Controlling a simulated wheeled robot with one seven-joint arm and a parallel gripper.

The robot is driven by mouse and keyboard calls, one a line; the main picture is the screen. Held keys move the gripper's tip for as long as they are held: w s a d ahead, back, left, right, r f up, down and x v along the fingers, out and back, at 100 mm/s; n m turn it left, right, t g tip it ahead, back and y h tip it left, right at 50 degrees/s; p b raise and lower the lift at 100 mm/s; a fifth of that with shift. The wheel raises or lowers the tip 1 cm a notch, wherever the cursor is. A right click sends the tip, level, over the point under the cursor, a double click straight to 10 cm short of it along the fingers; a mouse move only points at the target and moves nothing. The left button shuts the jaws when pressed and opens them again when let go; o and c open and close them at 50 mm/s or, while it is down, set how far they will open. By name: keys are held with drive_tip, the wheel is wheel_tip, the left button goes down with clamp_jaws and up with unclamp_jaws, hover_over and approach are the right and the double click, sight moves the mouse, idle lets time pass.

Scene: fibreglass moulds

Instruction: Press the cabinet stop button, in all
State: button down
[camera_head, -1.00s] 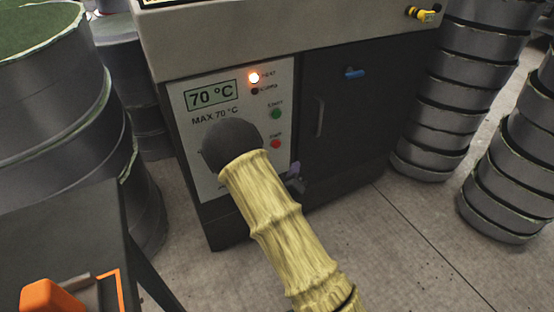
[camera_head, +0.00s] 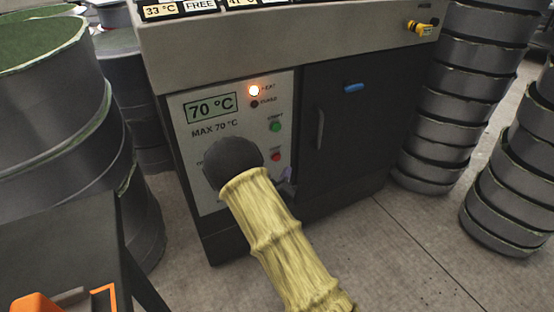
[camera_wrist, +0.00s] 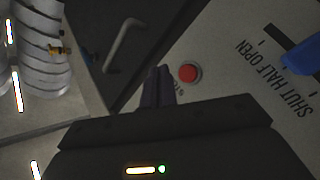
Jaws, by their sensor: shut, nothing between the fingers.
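The red stop button (camera_head: 276,156) is on the cabinet's pale control panel (camera_head: 200,120), below the green start button (camera_head: 275,126). In the wrist view the red button (camera_wrist: 189,73) stands out from the panel, just right of my fingertips. My gripper (camera_head: 288,178) is shut and empty, its dark fingers just below and right of the button in the head view. In the wrist view my gripper (camera_wrist: 160,72) points towards the panel; a small gap shows beside the button, and I cannot tell the depth between them. My sleeved arm hides the panel's lower part.
The display (camera_head: 211,105) reads 70 °C and the heat lamp (camera_head: 254,90) glows orange. A blue lever (camera_wrist: 301,55) sits by a "SHUT HALF OPEN" scale. A door handle (camera_head: 320,130) is right of the panel. Stacked grey moulds (camera_head: 455,100) stand right.

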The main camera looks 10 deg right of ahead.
sight(281, 156)
drive_tip(key=shift+w+a, duration=0.3)
drive_tip(key=shift+w, duration=0.65)
drive_tip(key=shift+w+a, duration=0.3)
drive_tip(key=shift+w, duration=0.65)
idle(0.5)
drive_tip(key=shift+w+a, duration=0.15)
drive_tip(key=shift+w, duration=0.25)
drive_tip(key=shift+w+a, duration=0.1)
drive_tip(key=shift+w, duration=0.25)
idle(0.8)
drive_tip(key=shift+s+d+p, duration=0.25)
drive_tip(key=shift+s+p, duration=0.1)
drive_tip(key=shift+s, duration=0.45)
drive_tip(key=shift+s, duration=0.1)
drive_tip(key=shift+s+d+p, duration=0.15)
drive_tip(key=shift+s+d, duration=0.1)
drive_tip(key=shift+s, duration=0.5)
drive_tip(key=shift+s+d+p, duration=0.1)
drive_tip(key=shift+s+d, duration=0.15)
drive_tip(key=shift+s, duration=0.5)
drive_tip(key=shift+s+d+p, duration=0.15)
drive_tip(key=shift+s+d, duration=0.1)
drive_tip(key=shift+s, duration=0.5)
